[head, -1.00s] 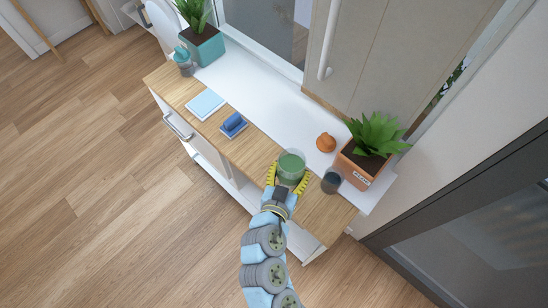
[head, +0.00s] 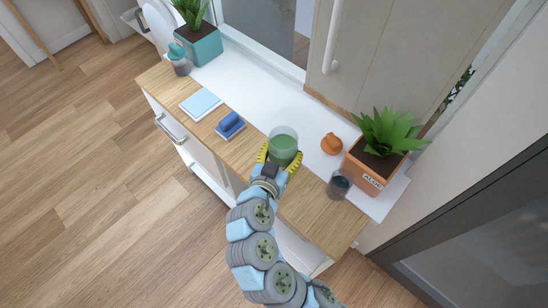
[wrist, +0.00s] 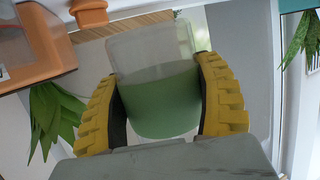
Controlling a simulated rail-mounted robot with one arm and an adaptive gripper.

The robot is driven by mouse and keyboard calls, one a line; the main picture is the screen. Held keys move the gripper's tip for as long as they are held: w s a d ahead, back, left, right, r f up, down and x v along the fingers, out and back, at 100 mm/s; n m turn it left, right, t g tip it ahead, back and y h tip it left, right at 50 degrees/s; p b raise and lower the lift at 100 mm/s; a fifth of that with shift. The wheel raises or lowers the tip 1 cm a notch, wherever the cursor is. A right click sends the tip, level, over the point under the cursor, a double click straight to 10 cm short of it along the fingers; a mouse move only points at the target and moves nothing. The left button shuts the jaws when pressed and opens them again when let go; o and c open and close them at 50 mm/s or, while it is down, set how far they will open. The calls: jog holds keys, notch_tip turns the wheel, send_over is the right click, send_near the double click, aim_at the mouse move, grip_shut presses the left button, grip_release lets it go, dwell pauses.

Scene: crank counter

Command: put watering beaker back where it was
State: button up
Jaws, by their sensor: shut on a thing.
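The beaker (head: 284,147) is a clear cup with green in its lower part. My gripper (head: 279,161) is shut on it, with yellow ridged fingers on both sides. In the wrist view the beaker (wrist: 160,90) sits between the two fingers of my gripper (wrist: 163,105), its clear rim pointing up the picture. In the head view it is over the middle of the wooden counter (head: 315,205), near the white sill. I cannot tell whether its base touches the surface.
To the right are an orange planter (head: 370,168), a dark glass (head: 339,184) and a small orange pot (head: 331,143). To the left are a blue sponge (head: 230,124), a light blue pad (head: 201,104), a teal-topped bottle (head: 179,61) and a teal planter (head: 203,45). The white sill (head: 262,90) has free room.

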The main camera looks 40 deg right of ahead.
jog(key=shift+w+d+f+b, duration=0.25)
jog(key=shift+w+f+b, duration=0.15)
jog(key=shift+w+b, duration=0.25)
jog(key=shift+w+d+f, duration=0.3)
jog(key=shift+w+f, duration=0.35)
jog(key=shift+f, duration=0.25)
jog(key=shift+w+d+f, duration=0.35)
jog(key=shift+w+f, duration=0.35)
jog(key=shift+f, duration=0.15)
jog(key=shift+w+d+f, duration=0.3)
jog(key=shift+w+f, duration=0.35)
jog(key=shift+f, duration=0.25)
jog(key=shift+w+f+p, duration=0.1)
jog(key=shift+f+p, duration=0.3)
jog(key=shift+f, duration=1.25)
jog(key=shift+f, duration=0.15)
jog(key=o, duration=1.3)
